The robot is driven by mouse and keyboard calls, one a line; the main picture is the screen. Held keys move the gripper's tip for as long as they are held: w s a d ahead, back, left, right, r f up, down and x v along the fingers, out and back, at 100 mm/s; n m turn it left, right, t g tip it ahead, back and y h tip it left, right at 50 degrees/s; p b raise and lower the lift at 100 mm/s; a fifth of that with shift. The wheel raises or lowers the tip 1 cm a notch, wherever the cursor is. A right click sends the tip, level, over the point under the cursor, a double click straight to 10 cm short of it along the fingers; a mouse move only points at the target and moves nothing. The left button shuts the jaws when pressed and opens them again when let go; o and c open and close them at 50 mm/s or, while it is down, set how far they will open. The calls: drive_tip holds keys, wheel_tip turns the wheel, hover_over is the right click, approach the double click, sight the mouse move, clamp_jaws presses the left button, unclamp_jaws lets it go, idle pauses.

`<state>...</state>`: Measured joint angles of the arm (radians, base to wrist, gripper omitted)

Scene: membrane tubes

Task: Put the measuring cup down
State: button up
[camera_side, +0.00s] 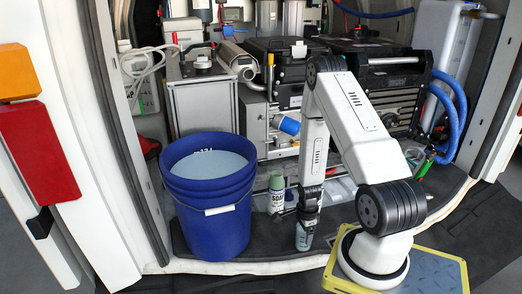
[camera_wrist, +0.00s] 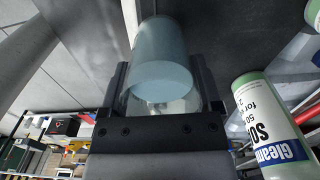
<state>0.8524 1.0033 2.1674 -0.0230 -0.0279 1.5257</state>
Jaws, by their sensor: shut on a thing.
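The measuring cup (camera_side: 303,237) is a small, clear, bluish cup in my gripper (camera_side: 306,222), low over the dark floor mat (camera_side: 268,240) in the side view. I cannot tell whether its base touches the mat. In the wrist view the cup (camera_wrist: 163,58) fills the space between the two dark fingers of my gripper (camera_wrist: 163,92), which are shut on its sides. My gripper points down, and its fingers hide part of the cup in the side view.
A green and white soap bottle (camera_side: 276,194) stands just left of my gripper; it also shows in the wrist view (camera_wrist: 268,125). A large blue bucket (camera_side: 212,215) with pale liquid stands further left. Machines (camera_side: 285,75) line the back. Bare mat lies between bucket and cup.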

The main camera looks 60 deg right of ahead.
drive_tip(key=shift+f, duration=0.4)
drive_tip(key=shift+f, duration=0.15)
drive_tip(key=o, duration=1)
wheel_tip(320, 180, up, 12)
idle(0.7)
drive_tip(key=shift+r, duration=0.2)
idle(0.4)
